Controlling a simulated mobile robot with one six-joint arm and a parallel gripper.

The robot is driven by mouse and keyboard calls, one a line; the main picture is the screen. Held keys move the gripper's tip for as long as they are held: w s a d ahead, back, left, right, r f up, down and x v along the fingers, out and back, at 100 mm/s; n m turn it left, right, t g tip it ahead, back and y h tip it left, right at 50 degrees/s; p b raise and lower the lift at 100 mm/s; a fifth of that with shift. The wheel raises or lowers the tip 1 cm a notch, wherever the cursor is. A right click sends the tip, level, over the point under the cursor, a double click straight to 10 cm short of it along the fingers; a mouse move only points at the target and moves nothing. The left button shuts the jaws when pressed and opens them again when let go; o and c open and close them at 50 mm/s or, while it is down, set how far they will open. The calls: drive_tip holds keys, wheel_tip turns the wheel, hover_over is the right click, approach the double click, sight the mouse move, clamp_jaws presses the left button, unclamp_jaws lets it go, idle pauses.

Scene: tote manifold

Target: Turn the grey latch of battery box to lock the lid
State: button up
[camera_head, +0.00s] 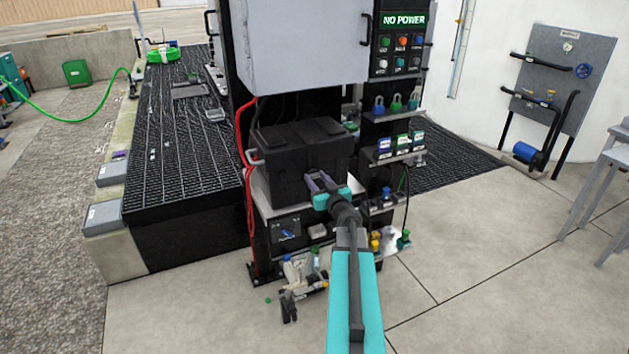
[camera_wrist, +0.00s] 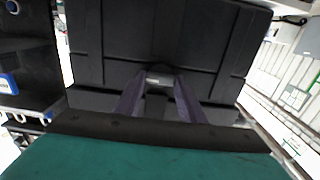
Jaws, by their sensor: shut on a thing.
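The battery box (camera_head: 286,176) is a black box with its lid down, standing on a shelf of the dark cabinet frame. Its front face (camera_wrist: 110,45) fills most of the wrist view. The grey latch (camera_wrist: 159,78) is a small piece at the middle of that face, between my fingertips. My gripper (camera_head: 318,178) reaches the front of the box, and its fingers also show in the wrist view (camera_wrist: 160,90). The fingers are shut on the latch. Most of the latch is hidden by the fingers in the head view.
A grey cabinet (camera_head: 305,50) hangs above the box. Red cables (camera_head: 246,180) run down at its left. Shelves with padlocks (camera_head: 396,104) and small blocks (camera_head: 400,143) are at its right. Loose parts (camera_head: 300,275) lie on the floor below.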

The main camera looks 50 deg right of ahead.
drive_tip(key=shift+w+a+r+n, duration=0.1)
drive_tip(key=shift+w+n, duration=0.2)
drive_tip(key=shift+n, duration=0.1)
drive_tip(key=n, duration=0.3)
drive_tip(key=n+b, duration=0.2)
drive_tip(key=n, duration=0.3)
drive_tip(key=shift+w+a, duration=0.1)
drive_tip(key=n+b, duration=0.2)
drive_tip(key=n, duration=0.3)
drive_tip(key=n+b, duration=0.2)
drive_tip(key=n, duration=0.2)
drive_tip(key=shift+b, duration=0.3)
drive_tip(key=shift+n, duration=0.3)
drive_tip(key=o, duration=1)
drive_tip(key=shift+o, duration=0.2)
drive_tip(key=shift+f, duration=0.2)
